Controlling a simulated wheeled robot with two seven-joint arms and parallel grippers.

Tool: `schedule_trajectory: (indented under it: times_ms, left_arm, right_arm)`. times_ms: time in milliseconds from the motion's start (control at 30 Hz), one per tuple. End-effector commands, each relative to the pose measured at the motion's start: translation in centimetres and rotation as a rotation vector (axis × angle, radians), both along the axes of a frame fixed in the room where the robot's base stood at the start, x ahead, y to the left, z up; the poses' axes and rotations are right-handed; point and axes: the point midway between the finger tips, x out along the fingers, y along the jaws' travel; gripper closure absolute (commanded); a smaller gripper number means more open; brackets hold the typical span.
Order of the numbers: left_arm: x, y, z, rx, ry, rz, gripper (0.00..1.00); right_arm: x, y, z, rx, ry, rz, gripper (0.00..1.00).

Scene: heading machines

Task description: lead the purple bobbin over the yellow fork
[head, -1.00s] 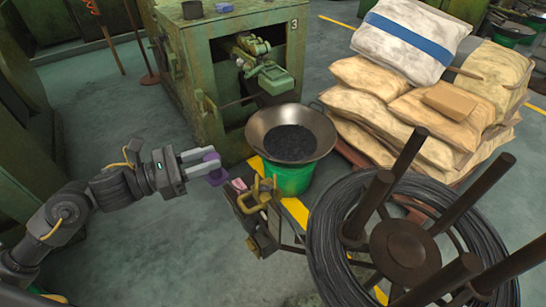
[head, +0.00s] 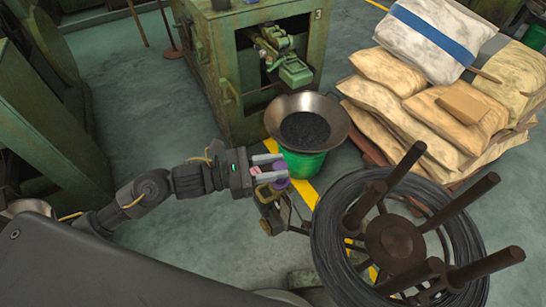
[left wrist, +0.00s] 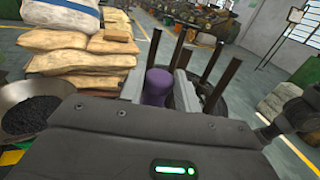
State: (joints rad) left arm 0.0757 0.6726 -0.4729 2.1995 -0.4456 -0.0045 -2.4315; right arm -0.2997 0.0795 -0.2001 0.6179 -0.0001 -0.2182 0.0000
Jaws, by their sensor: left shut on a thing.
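The purple bobbin (head: 281,184) is between the fingers of my left gripper (head: 279,171), which is shut on it. In the left wrist view the bobbin (left wrist: 157,87) stands up between the two grey fingers. My right gripper is in neither view.
A wide metal pan (head: 338,128) of dark pieces sits on a green bucket (head: 305,163) just behind the gripper. A black wire coil on a spoked reel (head: 330,240) stands at right. Stacked sacks (head: 430,115) and a green machine (head: 215,60) are behind.

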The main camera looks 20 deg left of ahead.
Motion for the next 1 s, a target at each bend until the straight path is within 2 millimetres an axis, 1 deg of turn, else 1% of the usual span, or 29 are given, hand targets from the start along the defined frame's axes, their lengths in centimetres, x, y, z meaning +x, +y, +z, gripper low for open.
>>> schedule_trajectory:
  times_ms: [167,267,733,1000]
  left_arm:
    - [0.3,0.1,-0.3,0.000,-0.001,0.001,0.93]
    - [0.9,0.2,-0.6,0.000,-0.001,0.001,0.93]
    - [5.1,0.8,-2.8,0.000,-0.001,0.001,0.93]
    - [8.0,1.2,-2.4,0.000,-0.004,0.001,0.93]
  right_arm:
    - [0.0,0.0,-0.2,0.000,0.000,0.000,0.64]
    - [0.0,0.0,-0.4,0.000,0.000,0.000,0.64]
    - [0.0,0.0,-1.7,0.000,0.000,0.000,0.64]
    - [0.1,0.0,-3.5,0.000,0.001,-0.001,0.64]
